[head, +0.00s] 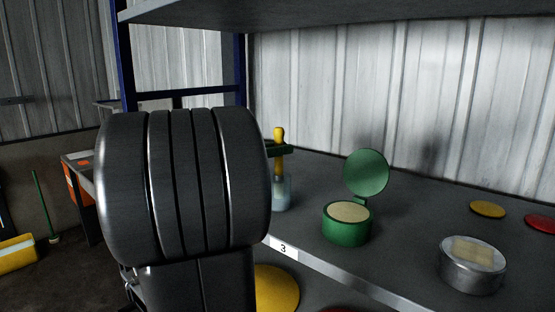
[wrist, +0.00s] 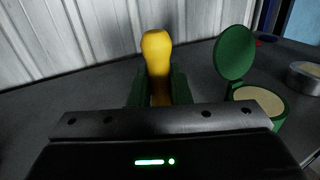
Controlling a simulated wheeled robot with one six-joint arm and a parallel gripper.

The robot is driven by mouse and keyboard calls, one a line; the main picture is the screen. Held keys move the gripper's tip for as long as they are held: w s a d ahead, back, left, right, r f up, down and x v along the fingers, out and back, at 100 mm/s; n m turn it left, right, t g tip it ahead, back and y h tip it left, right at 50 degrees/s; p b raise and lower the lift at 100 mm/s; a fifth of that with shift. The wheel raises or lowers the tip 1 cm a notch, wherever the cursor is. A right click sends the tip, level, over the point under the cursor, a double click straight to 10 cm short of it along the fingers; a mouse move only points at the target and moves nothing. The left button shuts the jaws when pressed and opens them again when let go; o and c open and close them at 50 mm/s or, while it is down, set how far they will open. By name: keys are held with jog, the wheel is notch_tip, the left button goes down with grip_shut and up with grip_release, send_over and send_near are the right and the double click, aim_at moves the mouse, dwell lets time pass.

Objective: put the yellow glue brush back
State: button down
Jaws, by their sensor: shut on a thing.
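The yellow glue brush (head: 279,134) stands about upright in the head view, and its handle (wrist: 157,52) rises in the middle of the wrist view. My gripper (head: 279,149) has green fingers, and they are shut on the brush below the knob of the handle. The fingers also show on both sides of the handle in the wrist view (wrist: 158,92). A pale, see-through jar (head: 281,194) stands on the shelf directly below the gripper. The brush's lower end lines up with the jar; I cannot tell how deep it sits in it. My arm hides the area to the left.
A green round tin (head: 346,226) with its lid (head: 366,173) raised stands right of the jar. A silver tin (head: 472,268) stands farther right, near the shelf edge. Yellow (head: 488,209) and red (head: 541,223) discs lie behind. An upper shelf (head: 330,12) hangs overhead.

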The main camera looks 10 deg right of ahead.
jog(key=shift+f, duration=0.95)
jog(key=c, duration=1.3)
grip_release()
jog(key=shift+f, duration=0.15)
jog(key=shift+c, duration=0.2)
jog(key=shift+a, duration=0.2)
jog(key=v, duration=1.1)
jog(key=shift+s+a+b, duration=0.2)
jog(key=shift+a+b, duration=0.1)
jog(key=shift+b, duration=0.1)
